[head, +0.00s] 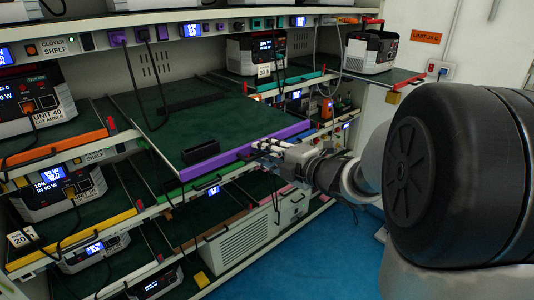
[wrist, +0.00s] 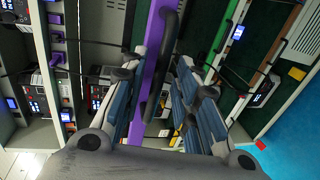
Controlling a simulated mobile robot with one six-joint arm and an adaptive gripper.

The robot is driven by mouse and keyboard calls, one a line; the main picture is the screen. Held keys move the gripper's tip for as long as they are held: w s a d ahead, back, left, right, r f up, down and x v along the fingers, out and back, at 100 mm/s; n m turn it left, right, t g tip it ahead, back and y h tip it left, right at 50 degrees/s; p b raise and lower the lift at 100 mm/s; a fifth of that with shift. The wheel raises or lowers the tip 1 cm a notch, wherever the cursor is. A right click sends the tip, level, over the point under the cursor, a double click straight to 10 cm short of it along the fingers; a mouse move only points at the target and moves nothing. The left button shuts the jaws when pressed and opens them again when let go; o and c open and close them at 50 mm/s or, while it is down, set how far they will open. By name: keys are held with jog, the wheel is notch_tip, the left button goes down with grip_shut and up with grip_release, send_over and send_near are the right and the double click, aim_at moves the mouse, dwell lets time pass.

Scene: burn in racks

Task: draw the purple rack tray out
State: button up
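My gripper (head: 268,147) is at the right part of that purple edge. In the wrist view the purple edge (wrist: 151,75) runs upright through the middle, with a black bar handle (wrist: 163,62) along its right side. My gripper's fingers (wrist: 160,112) stand apart, one on each side of the edge and handle. Gaps show at both sides. Contact at the tips is hard to tell.
Several powered units stand on neighbouring shelves, such as one at the left (head: 36,100) and one at the back (head: 262,52). An orange-edged tray (head: 70,146) is at left and a green-edged one (head: 215,172) lies below. Black cables hang above the tray. Blue floor (head: 335,250) is clear.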

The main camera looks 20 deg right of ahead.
jog(key=shift+s, duration=0.1)
jog(key=v, duration=1.2)
jog(key=shift+r, duration=0.1)
